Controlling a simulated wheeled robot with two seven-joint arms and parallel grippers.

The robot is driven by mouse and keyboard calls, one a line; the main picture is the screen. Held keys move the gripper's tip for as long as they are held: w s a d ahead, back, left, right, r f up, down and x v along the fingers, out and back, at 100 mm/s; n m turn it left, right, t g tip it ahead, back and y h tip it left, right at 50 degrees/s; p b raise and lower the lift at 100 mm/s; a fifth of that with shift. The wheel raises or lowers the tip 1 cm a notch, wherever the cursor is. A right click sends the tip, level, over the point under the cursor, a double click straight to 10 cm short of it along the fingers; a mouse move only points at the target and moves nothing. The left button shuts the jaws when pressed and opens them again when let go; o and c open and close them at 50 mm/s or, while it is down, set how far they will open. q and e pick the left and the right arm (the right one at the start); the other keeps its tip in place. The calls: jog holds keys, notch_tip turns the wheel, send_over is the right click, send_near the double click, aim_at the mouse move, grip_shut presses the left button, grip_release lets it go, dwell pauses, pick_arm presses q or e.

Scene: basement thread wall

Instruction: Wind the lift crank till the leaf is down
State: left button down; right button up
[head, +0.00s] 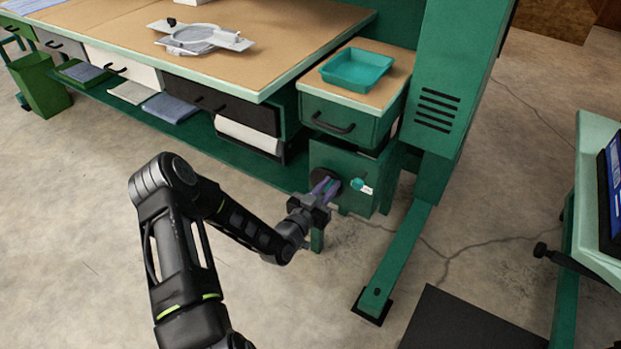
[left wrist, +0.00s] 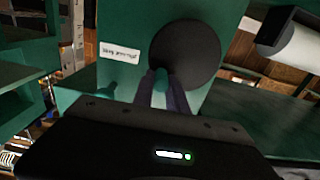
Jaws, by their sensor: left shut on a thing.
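The lift crank shows as a dark round disc (head: 322,174) on the front of a green box (head: 347,160) under the small drawer. It also shows in the left wrist view (left wrist: 196,55), with a teal handle (left wrist: 161,76) in front of it. My left gripper (head: 327,189) is at the crank, its fingers shut on this handle. The fingers hide part of the handle and disc. A white label (left wrist: 119,53) is on the box; its writing is too blurred to read. I cannot tell which surface is the leaf. My right gripper is not in view.
A teal knob (head: 357,184) sticks out beside the crank. A teal tray (head: 357,68) stands on the small top above. A green post with a long foot (head: 393,268) stands to the right. The concrete floor (head: 90,220) is clear at left.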

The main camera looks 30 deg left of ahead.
aim_at(320, 173)
pick_arm(q)
jog(key=a, duration=0.2)
jog(key=a+r, duration=0.1)
jog(key=a, duration=0.1)
jog(key=shift+a+b, duration=0.2)
jog(key=shift+b, duration=0.15)
jog(key=shift+a, duration=0.35)
jog(key=c, duration=1.3)
grip_release()
jog(key=shift+d+f, duration=0.2)
jog(key=shift+d, duration=0.15)
jog(key=shift+d, duration=0.1)
jog(key=shift+a+f+b, duration=0.25)
jog(key=shift+b, duration=0.25)
